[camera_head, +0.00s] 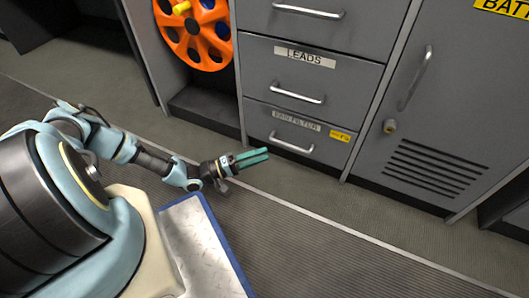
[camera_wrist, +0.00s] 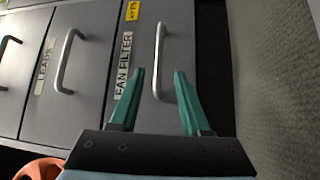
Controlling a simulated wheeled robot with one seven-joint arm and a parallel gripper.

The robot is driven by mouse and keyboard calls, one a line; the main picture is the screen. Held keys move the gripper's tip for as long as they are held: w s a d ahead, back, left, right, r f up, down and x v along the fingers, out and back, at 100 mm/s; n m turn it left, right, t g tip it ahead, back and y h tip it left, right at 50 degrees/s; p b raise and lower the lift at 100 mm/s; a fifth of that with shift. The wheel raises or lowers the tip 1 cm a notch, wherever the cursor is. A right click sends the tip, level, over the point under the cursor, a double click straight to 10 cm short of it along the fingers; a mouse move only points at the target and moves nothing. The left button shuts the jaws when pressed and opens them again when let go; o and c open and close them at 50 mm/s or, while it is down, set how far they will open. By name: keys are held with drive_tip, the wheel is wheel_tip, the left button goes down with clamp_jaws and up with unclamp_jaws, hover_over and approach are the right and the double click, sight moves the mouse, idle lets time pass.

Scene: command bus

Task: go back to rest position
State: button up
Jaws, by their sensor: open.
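My gripper (camera_head: 252,158) has two green fingers and is open and empty. In the head view it is stretched out low in front of the grey drawer cabinet, close to the bottom drawer. In the wrist view the fingers (camera_wrist: 157,98) stand apart, with the bottom drawer's handle (camera_wrist: 159,62) showing between them. I see no contact between fingers and handle. The bottom drawer (camera_head: 298,131), labelled as a fan filter drawer, appears shut.
The LEADS drawer (camera_head: 308,74) above appears shut. A grey cupboard (camera_head: 450,110) with a vent stands at right. An orange reel (camera_head: 195,32) sits in the bay at left. My base plate with a blue edge lies below my arm. The ribbed floor (camera_head: 330,245) at right is clear.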

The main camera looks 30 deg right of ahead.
idle(0.4)
drive_tip(key=w+a+r+n+t+y+p, duration=0.1)
drive_tip(key=w+a+r+t+y+p, duration=0.2)
drive_tip(key=a+r+y, duration=1.1)
drive_tip(key=w+a+r+n+t+y+p, duration=0.1)
drive_tip(key=a+r+n+t+y+p, duration=0.3)
drive_tip(key=a+r, duration=2)
drive_tip(key=d+r+m+p, duration=0.1)
drive_tip(key=r+p, duration=1.9)
drive_tip(key=r, duration=0.1)
drive_tip(key=d+r+m+g+p, duration=0.1)
drive_tip(key=d+r+p, duration=0.1)
drive_tip(key=r+p, duration=1.7)
wheel_tip(320, 180, up, 2)
drive_tip(key=shift+w+d+r+y+p, duration=0.1)
drive_tip(key=shift+w+d+y+p, duration=0.05)
drive_tip(key=shift+d+y+p, duration=0.2)
